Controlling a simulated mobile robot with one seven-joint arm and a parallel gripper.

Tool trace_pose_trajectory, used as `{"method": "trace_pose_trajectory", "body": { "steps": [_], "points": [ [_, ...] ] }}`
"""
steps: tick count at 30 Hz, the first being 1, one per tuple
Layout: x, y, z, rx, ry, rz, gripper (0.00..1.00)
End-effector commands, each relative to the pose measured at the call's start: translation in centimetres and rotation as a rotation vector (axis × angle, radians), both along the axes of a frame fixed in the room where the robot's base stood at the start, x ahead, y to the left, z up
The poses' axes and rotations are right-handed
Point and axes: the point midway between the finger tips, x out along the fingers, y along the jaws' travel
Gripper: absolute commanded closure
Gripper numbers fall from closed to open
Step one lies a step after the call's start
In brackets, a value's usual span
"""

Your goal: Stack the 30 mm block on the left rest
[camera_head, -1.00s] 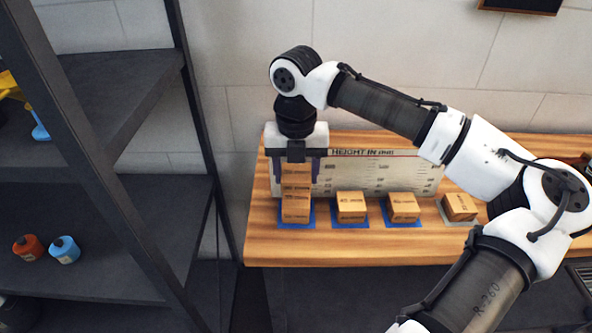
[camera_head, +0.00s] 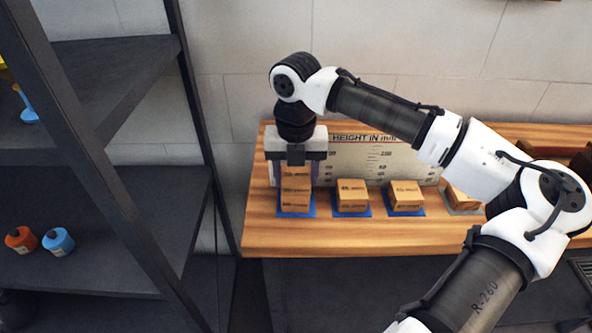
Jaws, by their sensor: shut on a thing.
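My gripper (camera_head: 296,174) points down over the left rest and is shut on a wooden block (camera_head: 296,171) at the top of a column of similar blocks. The lower blocks (camera_head: 295,197) stand on the left rest, a blue pad (camera_head: 283,212) at the left end of the table. No clear gap shows between the held block and the blocks below, but I cannot tell whether they touch. The gripper body partly hides the held block. The block sizes are too small to read.
Two more blocks (camera_head: 352,195) (camera_head: 406,195) sit on blue pads to the right. Another block (camera_head: 459,199) on a grey pad is partly behind my arm. A height chart (camera_head: 365,160) stands behind. A dark shelf (camera_head: 150,230) is at the left. The table's front strip (camera_head: 350,240) is clear.

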Motion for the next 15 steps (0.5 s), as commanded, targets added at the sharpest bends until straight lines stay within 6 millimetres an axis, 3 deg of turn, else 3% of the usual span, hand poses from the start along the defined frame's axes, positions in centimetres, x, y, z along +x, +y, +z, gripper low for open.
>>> {"method": "trace_pose_trajectory", "body": {
  "steps": [4,5,9,15],
  "points": [
    [0.0,0.0,0.03,0.0,0.0,0.0,0.7],
    [0.0,0.0,0.03,0.0,0.0,0.0,0.42],
    [0.0,0.0,0.04,0.0,0.0,0.0,0.24],
    [0.0,-0.01,0.04,0.0,0.0,0.0,0.21]
  ]
}}
